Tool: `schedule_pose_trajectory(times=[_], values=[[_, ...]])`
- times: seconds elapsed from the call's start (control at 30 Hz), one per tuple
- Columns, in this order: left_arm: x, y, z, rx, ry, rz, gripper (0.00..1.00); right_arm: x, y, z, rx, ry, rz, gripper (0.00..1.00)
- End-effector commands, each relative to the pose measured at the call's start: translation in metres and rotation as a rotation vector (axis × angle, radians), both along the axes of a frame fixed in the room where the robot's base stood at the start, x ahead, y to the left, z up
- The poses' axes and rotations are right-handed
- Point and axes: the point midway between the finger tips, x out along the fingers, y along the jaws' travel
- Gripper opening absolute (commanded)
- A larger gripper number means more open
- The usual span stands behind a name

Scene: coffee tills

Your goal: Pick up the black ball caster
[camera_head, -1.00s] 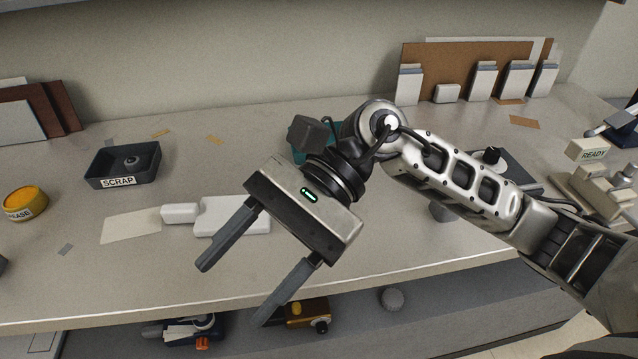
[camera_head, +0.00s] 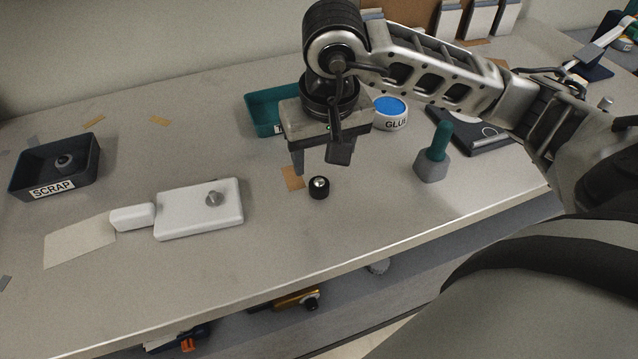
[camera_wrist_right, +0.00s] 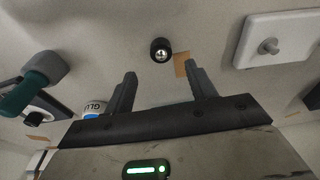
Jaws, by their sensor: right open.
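The black ball caster (camera_head: 319,187) is a small black cylinder with a shiny metal ball on top. It stands upright on the bench near the front edge. My right gripper (camera_head: 322,168) is open and empty, pointing down, above and just behind the caster in the head view. In the right wrist view the caster (camera_wrist_right: 160,50) lies beyond the tips of the two open fingers (camera_wrist_right: 160,82), roughly between their lines and not touching them. My left gripper is not in view.
A white block with a metal knob (camera_head: 227,221) lies left of the caster. A grey-and-teal tool (camera_head: 433,160) stands to the right. Behind are a GLUE tub (camera_head: 389,122) and teal tray (camera_head: 262,110). A SCRAP bin (camera_head: 88,172) is far left. Bench around the caster is clear.

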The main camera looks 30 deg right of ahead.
Motion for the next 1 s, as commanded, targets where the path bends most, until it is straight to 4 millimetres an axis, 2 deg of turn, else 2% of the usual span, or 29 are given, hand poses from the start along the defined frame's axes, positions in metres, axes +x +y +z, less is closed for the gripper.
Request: schedule_pose_trajectory(times=[0.23,0.5,0.8,0.83,1.0], values=[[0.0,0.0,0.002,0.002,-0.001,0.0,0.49,0.001,0.0,-0.018,0.0,0.004,0.0,0.56],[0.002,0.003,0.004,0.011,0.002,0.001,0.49,0.004,0.001,-0.057,0.001,0.004,0.0,0.56],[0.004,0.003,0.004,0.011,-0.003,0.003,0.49,0.005,0.001,-0.063,0.001,0.0,0.001,0.56],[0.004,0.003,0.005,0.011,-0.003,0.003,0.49,0.005,0.001,-0.063,0.001,0.0,0.001,0.53],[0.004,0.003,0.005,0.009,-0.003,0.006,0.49,0.005,0.001,-0.063,0.001,0.0,0.001,0.09]])
